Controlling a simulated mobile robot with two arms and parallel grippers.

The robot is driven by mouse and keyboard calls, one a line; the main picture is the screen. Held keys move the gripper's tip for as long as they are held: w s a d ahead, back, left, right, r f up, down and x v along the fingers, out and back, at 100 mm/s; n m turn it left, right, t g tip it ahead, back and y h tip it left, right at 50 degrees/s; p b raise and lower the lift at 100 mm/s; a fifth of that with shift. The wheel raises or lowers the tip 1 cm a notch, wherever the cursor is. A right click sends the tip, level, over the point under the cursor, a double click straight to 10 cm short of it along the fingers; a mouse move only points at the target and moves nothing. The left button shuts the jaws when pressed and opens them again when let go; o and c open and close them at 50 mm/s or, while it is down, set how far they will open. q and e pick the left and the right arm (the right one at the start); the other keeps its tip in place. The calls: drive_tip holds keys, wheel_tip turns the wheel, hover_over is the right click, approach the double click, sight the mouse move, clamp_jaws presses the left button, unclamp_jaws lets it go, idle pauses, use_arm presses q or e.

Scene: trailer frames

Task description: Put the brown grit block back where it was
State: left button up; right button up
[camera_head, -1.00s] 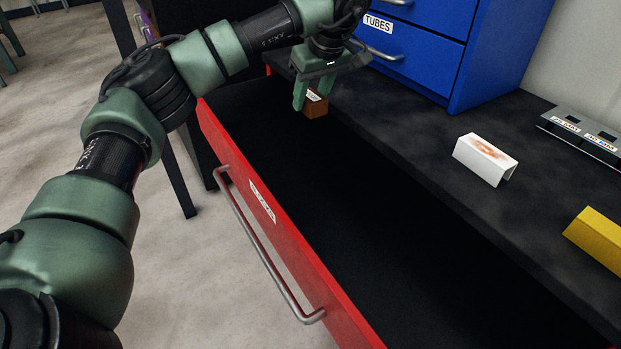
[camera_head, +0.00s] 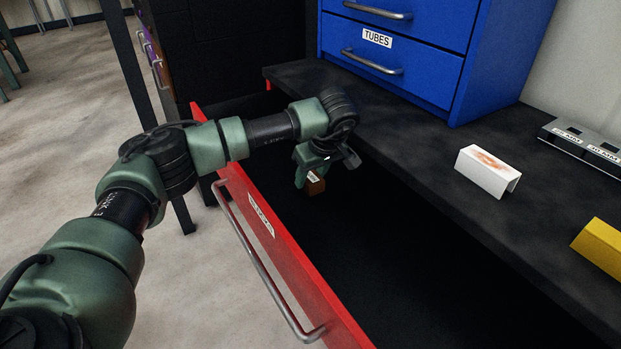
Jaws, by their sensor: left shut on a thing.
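The brown grit block (camera_head: 316,187) is a small brown block with a white label on it. My left gripper (camera_head: 309,181) is shut on it and holds it inside the open red drawer (camera_head: 268,243), towards the drawer's far end. Part of the block is hidden by the gripper fingers. I cannot tell whether the block touches the dark drawer floor. My right gripper is not in view.
A white block (camera_head: 487,171) with a reddish mark and a yellow block (camera_head: 601,246) lie on the dark bench top (camera_head: 430,164). A grey labelled rack (camera_head: 581,144) is at the right. A blue cabinet (camera_head: 408,45) labelled TUBES stands behind. The rest of the drawer looks empty.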

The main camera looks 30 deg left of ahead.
use_arm(q)
drive_tip(key=shift+f, duration=0.3)
drive_tip(key=o, duration=1.3)
drive_tip(key=shift+f, duration=0.1)
